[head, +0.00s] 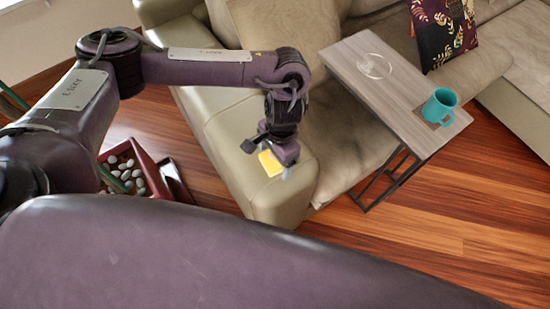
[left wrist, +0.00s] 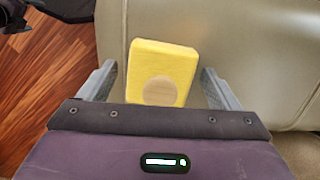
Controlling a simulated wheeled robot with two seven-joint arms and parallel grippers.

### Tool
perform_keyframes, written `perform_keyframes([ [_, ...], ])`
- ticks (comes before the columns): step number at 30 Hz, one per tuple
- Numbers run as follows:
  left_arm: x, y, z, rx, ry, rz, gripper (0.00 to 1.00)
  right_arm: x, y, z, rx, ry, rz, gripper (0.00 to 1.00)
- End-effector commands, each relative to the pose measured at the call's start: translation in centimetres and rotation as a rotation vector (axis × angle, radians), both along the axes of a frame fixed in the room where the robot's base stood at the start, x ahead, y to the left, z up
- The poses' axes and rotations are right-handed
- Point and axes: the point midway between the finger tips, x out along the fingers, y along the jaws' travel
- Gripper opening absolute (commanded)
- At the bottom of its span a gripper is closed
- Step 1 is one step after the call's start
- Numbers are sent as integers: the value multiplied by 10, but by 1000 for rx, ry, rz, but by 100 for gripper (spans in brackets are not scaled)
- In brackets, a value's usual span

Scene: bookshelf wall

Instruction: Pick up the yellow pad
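The yellow pad (head: 270,163) lies on the front end of the sofa's beige armrest in the head view. In the left wrist view the yellow pad (left wrist: 163,62) is a thick square block with a round tan patch near its lower edge. My left gripper (head: 277,170) is right above it, pointing down. In the left wrist view the two grey fingers of my left gripper (left wrist: 160,82) stand open on either side of the pad, with a gap on each side. The pad's lower edge is hidden behind the gripper body. My right gripper is in neither view.
A beige sofa (head: 225,105) fills the middle. A side table (head: 375,75) with a teal mug (head: 440,105) stands to the right. A red planter (head: 130,165) with pale stones is on the left. Wooden floor (head: 440,215) is clear at the lower right.

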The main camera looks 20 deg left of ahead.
Motion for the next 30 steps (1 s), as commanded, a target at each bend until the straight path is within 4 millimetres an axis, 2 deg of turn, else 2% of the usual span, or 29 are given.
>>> perform_keyframes([
  [1,0,0,0,0,0,0,77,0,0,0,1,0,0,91],
  [9,0,0,0,0,0,0,42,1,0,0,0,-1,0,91],
  [17,0,0,1,-1,-1,-1,41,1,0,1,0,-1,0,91],
  [22,1,0,13,0,-4,-1,41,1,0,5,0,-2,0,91],
  [26,2,0,37,0,-5,-2,41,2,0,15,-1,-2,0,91],
  [30,3,0,78,1,-9,-5,41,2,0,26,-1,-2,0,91],
])
